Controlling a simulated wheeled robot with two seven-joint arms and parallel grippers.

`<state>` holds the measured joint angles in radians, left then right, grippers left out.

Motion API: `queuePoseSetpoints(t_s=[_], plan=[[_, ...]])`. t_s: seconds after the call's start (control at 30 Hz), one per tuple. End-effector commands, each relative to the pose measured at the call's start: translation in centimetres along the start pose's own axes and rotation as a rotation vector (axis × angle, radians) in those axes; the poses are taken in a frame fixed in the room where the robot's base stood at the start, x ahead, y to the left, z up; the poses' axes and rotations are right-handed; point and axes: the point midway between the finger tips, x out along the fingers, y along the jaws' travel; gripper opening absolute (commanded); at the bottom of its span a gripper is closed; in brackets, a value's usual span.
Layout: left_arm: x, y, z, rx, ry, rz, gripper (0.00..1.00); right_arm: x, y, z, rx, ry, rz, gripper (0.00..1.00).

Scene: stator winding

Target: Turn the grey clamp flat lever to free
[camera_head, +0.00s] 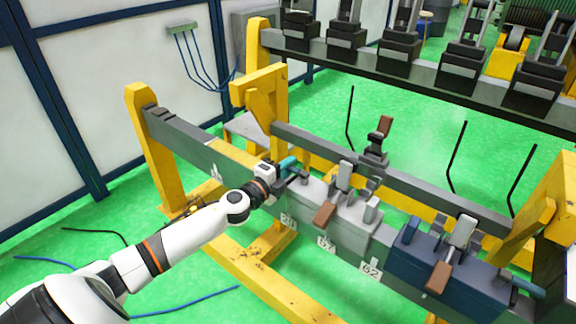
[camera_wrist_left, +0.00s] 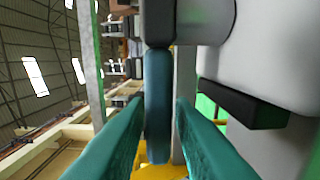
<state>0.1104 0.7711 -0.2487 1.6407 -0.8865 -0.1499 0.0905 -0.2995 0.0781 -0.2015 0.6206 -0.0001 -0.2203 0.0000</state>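The grey clamp (camera_head: 350,232) is a light grey block on the dark beam, with a metal toggle and a brown handle (camera_head: 324,214). My left gripper (camera_head: 292,170) is at its left end. In the left wrist view the two teal fingers of my left gripper (camera_wrist_left: 159,105) stand on either side of a flat dark-blue lever (camera_wrist_left: 157,95). Thin gaps show beside the lever, so the fingers seem open around it. In the head view the gripper mostly hides the lever. My right gripper is not in view.
A dark blue clamp (camera_head: 450,275) with a brown handle sits further right on the same beam. A yellow frame post (camera_head: 262,100) rises behind the gripper. Another rack of black clamps (camera_head: 398,45) stands at the back. The green floor has loose cables.

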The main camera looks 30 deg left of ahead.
Motion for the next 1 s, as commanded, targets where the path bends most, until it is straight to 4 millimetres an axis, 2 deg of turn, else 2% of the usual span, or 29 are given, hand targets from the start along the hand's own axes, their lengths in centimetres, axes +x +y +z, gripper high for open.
queuePoseSetpoints(t_s=[0.27,0.4,0.43,0.77,1.0], plan=[[0.2,0.0,0.0,0.000,-0.001,-0.001,0.22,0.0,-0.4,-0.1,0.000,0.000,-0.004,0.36],[0.1,0.0,0.0,0.000,0.000,-0.001,0.02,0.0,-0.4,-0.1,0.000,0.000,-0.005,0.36],[0.1,0.0,0.0,0.000,0.000,-0.001,0.00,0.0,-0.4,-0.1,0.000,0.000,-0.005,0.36],[0.1,0.0,0.0,0.000,0.008,-0.001,0.00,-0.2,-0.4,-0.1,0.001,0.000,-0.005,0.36],[-0.4,0.2,0.2,-0.004,0.088,-0.001,0.00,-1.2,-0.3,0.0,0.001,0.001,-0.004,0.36]])
